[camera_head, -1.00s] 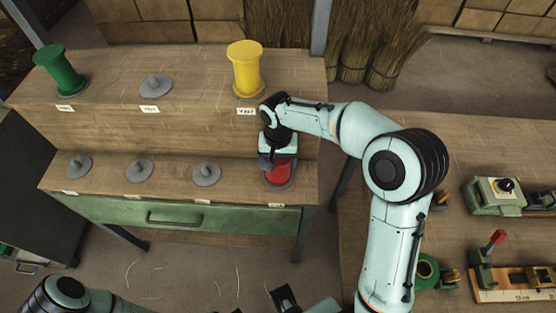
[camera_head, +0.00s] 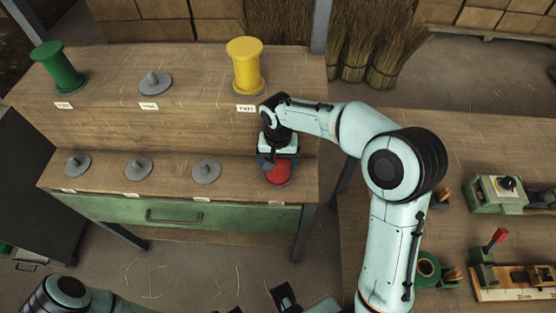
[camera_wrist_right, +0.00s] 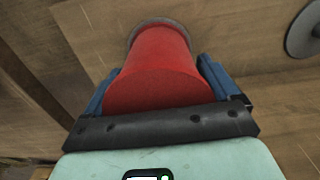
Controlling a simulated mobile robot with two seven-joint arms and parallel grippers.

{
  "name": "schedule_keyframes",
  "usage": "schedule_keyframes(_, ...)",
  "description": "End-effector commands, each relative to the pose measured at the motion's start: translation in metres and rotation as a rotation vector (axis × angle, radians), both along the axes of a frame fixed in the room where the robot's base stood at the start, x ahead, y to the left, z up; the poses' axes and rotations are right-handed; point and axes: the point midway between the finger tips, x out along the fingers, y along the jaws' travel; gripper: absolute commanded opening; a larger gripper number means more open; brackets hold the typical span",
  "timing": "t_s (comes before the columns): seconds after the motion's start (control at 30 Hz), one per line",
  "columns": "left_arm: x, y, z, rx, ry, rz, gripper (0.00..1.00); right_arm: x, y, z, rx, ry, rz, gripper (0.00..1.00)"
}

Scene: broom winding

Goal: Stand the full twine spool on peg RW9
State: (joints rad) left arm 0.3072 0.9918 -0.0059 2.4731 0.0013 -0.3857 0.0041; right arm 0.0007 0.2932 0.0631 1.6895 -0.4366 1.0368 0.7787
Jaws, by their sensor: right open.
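A red spool (camera_head: 279,174) stands at the right end of the lower shelf. In the right wrist view, the red spool (camera_wrist_right: 160,75) has a grey disc at its far end. My right gripper (camera_head: 277,164) is over it, with blue fingers open on either side of the spool (camera_wrist_right: 158,88); contact cannot be told. A yellow spool (camera_head: 245,66) and a green spool (camera_head: 60,68) stand on the upper shelf. The peg labels are too small to read surely. My left gripper (camera_head: 285,296) is low at the bottom edge, its fingers unclear.
Empty grey pegs show on the upper shelf (camera_head: 155,82) and on the lower shelf (camera_head: 78,164), (camera_head: 139,167), (camera_head: 206,171). A green drawer (camera_head: 120,212) is below. A workbench (camera_head: 480,150) with tools is at right. Brooms (camera_head: 375,50) stand behind.

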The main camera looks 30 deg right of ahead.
Motion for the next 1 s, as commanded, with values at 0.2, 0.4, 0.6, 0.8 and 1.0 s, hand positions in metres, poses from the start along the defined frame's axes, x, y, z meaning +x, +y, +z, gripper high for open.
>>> schedule_keyframes(0.2, 0.004, 0.000, 0.011, 0.000, -0.004, 0.000, 0.00, 0.000, 0.000, 0.015, 0.000, -0.001, 0.000, 0.89)
schedule_keyframes(0.4, 0.008, 0.000, 0.024, 0.000, -0.010, 0.000, 0.00, 0.001, 0.000, 0.032, 0.000, -0.001, 0.000, 0.89)
schedule_keyframes(0.6, 0.013, 0.000, 0.035, 0.000, -0.016, 0.000, 0.00, 0.001, 0.000, 0.048, 0.001, -0.003, 0.000, 0.89)
schedule_keyframes(0.8, 0.019, 0.000, 0.047, 0.000, -0.022, 0.000, 0.00, 0.000, 0.000, 0.064, 0.000, -0.001, -0.001, 0.89)
schedule_keyframes(1.0, 0.025, 0.000, 0.059, 0.000, -0.029, 0.000, 0.00, 0.001, 0.000, 0.080, -0.001, -0.001, 0.000, 0.89)
